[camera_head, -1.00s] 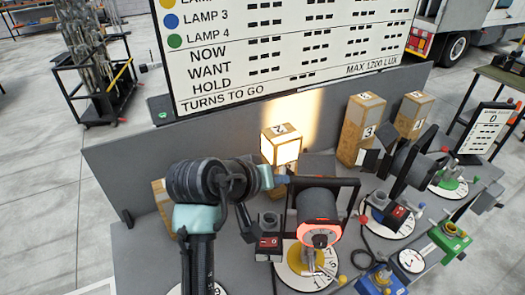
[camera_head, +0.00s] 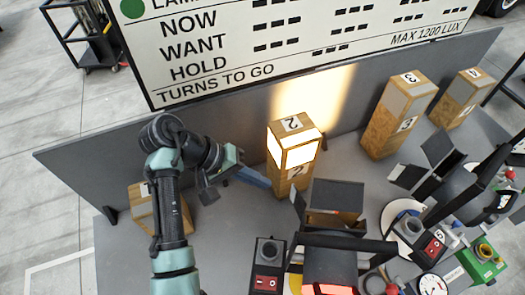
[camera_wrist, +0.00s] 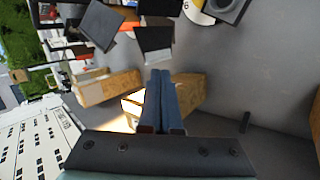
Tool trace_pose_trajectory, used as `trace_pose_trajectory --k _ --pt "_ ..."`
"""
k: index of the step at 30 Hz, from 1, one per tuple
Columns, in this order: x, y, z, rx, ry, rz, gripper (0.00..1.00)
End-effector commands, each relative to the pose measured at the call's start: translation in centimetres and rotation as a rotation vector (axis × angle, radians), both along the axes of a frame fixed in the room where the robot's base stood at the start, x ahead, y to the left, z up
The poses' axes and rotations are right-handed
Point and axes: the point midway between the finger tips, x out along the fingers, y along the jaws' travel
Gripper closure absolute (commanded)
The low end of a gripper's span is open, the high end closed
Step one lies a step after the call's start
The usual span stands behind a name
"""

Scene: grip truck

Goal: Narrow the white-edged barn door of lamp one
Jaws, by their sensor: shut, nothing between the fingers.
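My gripper (camera_head: 256,178) is shut and empty, its slim blue fingers pointing right beside block 2 (camera_head: 293,150). In the wrist view the closed fingers (camera_wrist: 160,82) overlap a wooden block behind them. Block 1 (camera_head: 143,212) stands at the left, partly hidden by my arm. The nearest lamp (camera_head: 330,258) faces lit block 2, right of and below my gripper. It has a dark barn door (camera_head: 337,197) on top and a narrow side flap (camera_head: 298,204). My fingers appear apart from them.
A grey back panel (camera_head: 210,145) and a readout board (camera_head: 300,50) stand behind the blocks. Blocks 3 (camera_head: 398,118) and 4 (camera_head: 462,98) stand at the right. Another lamp with dark flaps (camera_head: 437,150) is at the right. Bare grey tabletop (camera_head: 225,225) lies below my gripper.

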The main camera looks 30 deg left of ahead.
Motion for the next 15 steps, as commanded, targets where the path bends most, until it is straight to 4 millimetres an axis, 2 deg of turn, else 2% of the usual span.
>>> trace_pose_trajectory --k 15 --pt "1.9 -2.9 -4.2 0.002 -0.001 -0.001 1.00"
